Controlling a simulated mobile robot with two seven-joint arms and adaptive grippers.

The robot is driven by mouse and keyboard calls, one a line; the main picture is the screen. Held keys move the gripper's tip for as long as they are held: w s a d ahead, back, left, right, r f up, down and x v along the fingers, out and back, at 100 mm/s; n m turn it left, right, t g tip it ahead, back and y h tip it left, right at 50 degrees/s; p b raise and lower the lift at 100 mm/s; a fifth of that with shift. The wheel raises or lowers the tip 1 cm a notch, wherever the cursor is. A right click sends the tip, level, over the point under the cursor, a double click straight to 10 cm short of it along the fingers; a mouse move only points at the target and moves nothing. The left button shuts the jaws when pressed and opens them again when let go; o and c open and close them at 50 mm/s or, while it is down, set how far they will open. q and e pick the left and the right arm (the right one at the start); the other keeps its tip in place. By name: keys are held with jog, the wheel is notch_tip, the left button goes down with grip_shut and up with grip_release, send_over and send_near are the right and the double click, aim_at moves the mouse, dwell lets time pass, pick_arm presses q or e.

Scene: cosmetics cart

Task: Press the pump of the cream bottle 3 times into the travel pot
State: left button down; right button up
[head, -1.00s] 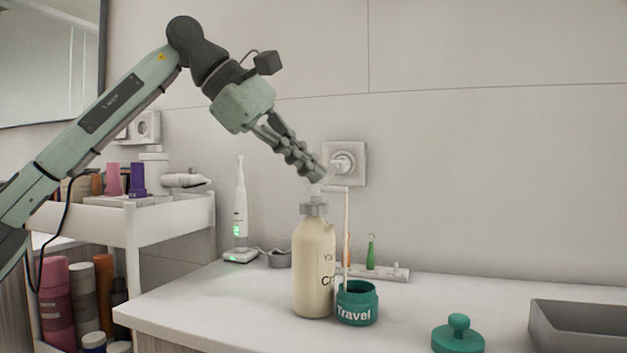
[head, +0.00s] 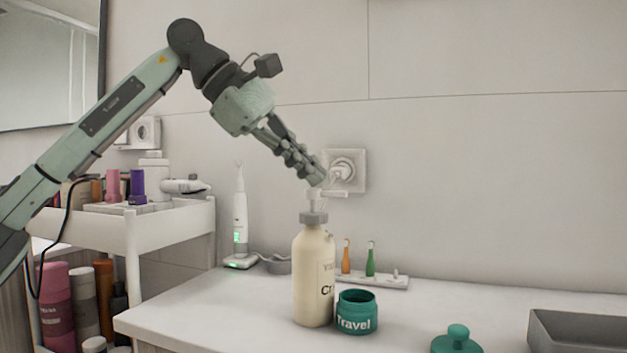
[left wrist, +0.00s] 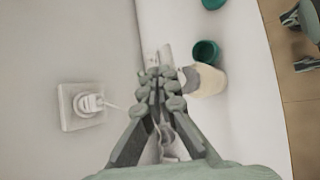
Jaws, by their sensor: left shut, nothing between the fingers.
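The cream bottle (head: 313,275) stands upright on the counter, cream-coloured with a grey collar and a white pump head (head: 316,194) whose nozzle points right. The open teal travel pot (head: 357,314) stands just right of the bottle, below the nozzle; its contents cannot be made out. My left gripper (head: 320,178) is shut and empty, its fingertips right at the top of the pump head; whether they touch cannot be told. In the left wrist view the shut fingers (left wrist: 158,74) are beside the bottle (left wrist: 208,80) and pot (left wrist: 206,52).
A teal lid (head: 457,341) lies right of the pot, and a grey tray (head: 580,335) is at the far right. Behind are a toothbrush holder (head: 385,281), an electric toothbrush (head: 239,220) and a wall socket (head: 345,170). A white cart (head: 170,220) stands left.

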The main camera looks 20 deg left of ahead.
aim_at(311, 189)
pick_arm(q)
jog(key=shift+r, duration=0.5)
pick_arm(e)
jog(key=shift+r, duration=0.5)
pick_arm(q)
jog(key=shift+p, duration=0.3)
notch_tip(311, 189, up, 5)
jog(key=p, duration=0.5)
pick_arm(e)
notch_tip(311, 189, up, 5)
jog(key=shift+f, duration=0.1)
dwell(0.6)
pick_arm(q)
jog(key=r+n+t+y, duration=0.1)
jog(key=n, duration=0.7)
jog(key=r+n+t+y+p, duration=0.1)
jog(key=n+y, duration=0.1)
jog(key=n, duration=0.6)
jog(key=r+n+t+y+p, duration=0.1)
jog(key=r+n, duration=0.1)
jog(key=n, duration=0.7)
jog(key=shift+s+d, duration=0.15)
jog(key=shift+d, duration=0.05)
pick_arm(e)
notch_tip(311, 189, down, 27)
jog(key=s+d+g, duration=0.1)
jog(key=s, duration=0.1)
jog(key=shift+s+g+y, duration=0.2)
jog(key=shift+g+y, duration=0.1)
jog(key=shift+g, duration=0.1)
